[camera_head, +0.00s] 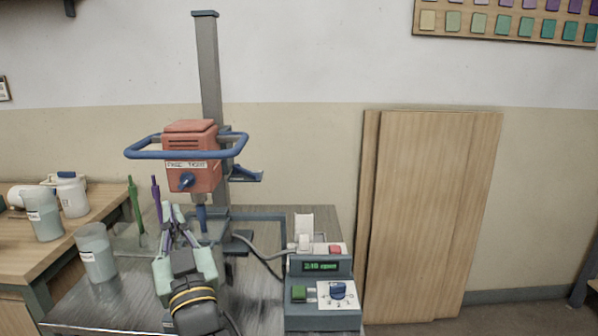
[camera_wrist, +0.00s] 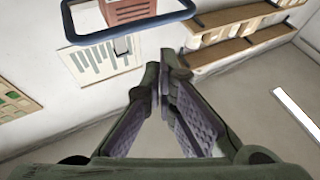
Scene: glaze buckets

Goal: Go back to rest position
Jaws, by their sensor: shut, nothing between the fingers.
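My gripper (camera_head: 173,210) is in front of the mixer stand in the head view, pointing up and away from me. Its fingers are shut with nothing between them. In the wrist view my gripper (camera_wrist: 162,75) shows its two ridged finger pads meeting at the tips. The orange mixer head (camera_head: 192,170) with a blue handle loop hangs on a grey column behind and above it. In the wrist view the mixer head (camera_wrist: 130,10) is at the top, apart from the fingertips.
A control box (camera_head: 322,290) with a green display stands right of my gripper. A cup (camera_head: 95,252) stands at left, with green (camera_head: 135,205) and purple (camera_head: 156,198) tools behind. White buckets (camera_head: 43,214) stand on the wooden table. Boards (camera_head: 430,215) lean on the wall.

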